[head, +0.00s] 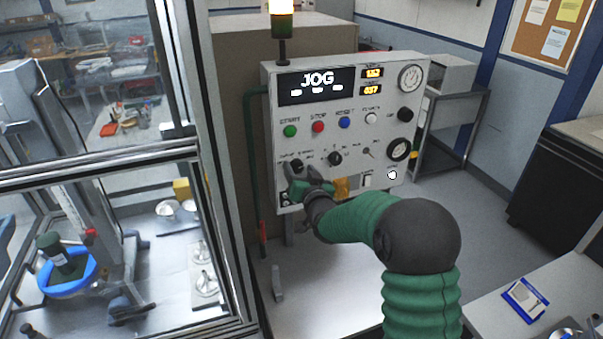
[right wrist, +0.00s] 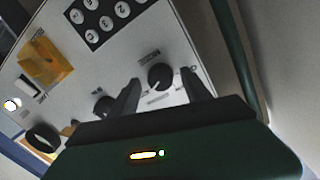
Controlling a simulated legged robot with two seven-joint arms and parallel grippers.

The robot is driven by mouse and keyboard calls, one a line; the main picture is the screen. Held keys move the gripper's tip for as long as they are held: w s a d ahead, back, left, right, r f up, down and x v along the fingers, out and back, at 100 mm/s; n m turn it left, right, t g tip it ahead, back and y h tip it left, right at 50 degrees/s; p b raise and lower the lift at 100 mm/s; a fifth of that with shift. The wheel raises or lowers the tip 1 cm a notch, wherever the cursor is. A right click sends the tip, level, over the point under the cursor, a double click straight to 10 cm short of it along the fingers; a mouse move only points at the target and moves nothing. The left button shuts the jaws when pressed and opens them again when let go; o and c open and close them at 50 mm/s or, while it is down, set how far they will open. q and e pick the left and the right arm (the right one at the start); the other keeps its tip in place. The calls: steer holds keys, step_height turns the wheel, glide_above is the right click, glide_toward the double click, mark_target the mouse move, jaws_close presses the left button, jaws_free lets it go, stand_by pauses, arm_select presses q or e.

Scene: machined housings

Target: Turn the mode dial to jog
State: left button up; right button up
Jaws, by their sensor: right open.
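The control panel (head: 350,110) stands on a bench, and its black display (head: 318,83) reads "JOG". The mode dial (head: 297,166), a black knob at the panel's lower left, is partly covered by my right gripper (head: 305,184). In the right wrist view, the black dial (right wrist: 160,77) with a pale pointer mark sits between the two fingertips of my open right gripper (right wrist: 161,82). A gap shows on each side, so the fingers do not appear to press on it. I cannot tell how deep the fingers reach around it. My left gripper is not in view.
A second black knob (head: 335,158) is right of the dial and shows close to one finger in the wrist view (right wrist: 103,105). A keypad (right wrist: 105,15) and a yellow tag (right wrist: 45,62) are nearby. A glass-sided metal frame (head: 205,150) stands left of the panel.

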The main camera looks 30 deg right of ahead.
steer(key=shift+s+a, duration=0.1)
steer(key=shift+s, duration=0.2)
steer(key=b+v, duration=0.4)
steer(key=v, duration=1.2)
steer(key=shift+b, duration=0.3)
steer(key=shift+f, duration=0.15)
